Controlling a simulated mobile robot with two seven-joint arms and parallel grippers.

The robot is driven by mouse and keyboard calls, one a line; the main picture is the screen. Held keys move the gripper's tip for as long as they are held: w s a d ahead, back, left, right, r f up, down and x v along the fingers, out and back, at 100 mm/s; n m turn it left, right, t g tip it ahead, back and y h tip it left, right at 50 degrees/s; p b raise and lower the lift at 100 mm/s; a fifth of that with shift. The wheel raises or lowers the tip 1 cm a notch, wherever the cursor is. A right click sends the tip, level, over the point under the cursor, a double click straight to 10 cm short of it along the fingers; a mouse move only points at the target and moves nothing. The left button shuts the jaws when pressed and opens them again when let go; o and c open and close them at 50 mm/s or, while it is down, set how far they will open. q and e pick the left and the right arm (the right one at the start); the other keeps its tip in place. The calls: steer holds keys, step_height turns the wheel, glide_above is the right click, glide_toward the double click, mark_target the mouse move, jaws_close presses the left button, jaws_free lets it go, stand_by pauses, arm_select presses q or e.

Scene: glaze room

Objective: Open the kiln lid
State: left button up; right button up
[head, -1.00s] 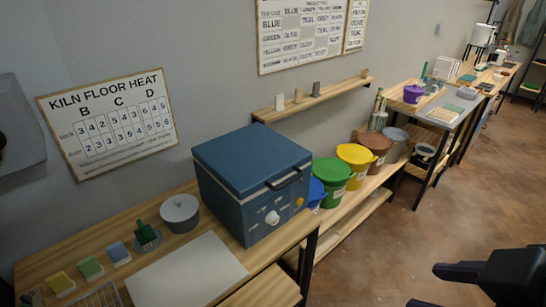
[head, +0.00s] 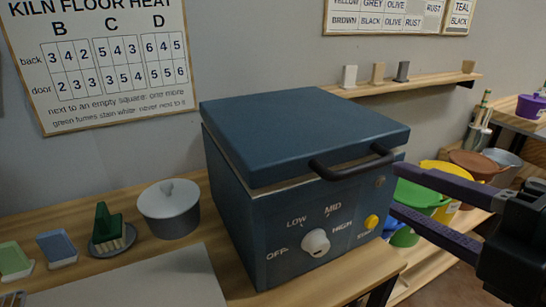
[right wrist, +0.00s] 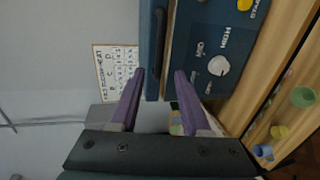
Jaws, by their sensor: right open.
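The blue kiln (head: 270,230) stands on the wooden bench, with its lid (head: 300,125) down flat on the body. A dark bar handle (head: 350,168) is on the lid's front edge. My right gripper (head: 396,187) is open and empty, to the right of the handle, its fingers pointing at it. In the right wrist view the handle (right wrist: 158,42) lies ahead of the spread purple fingertips (right wrist: 160,74), in line with the gap and apart from them. The kiln's white knob (head: 316,242) and yellow button (head: 372,221) are on its front. My left gripper is out of view.
A wall shelf (head: 430,88) with small blocks is behind. Coloured buckets (head: 420,195) stand right, behind my right gripper.

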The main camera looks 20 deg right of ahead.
mark_target(360, 172)
steer(key=x, duration=0.9)
steer(key=shift+d, duration=0.1)
jaws_close()
stand_by(1.2)
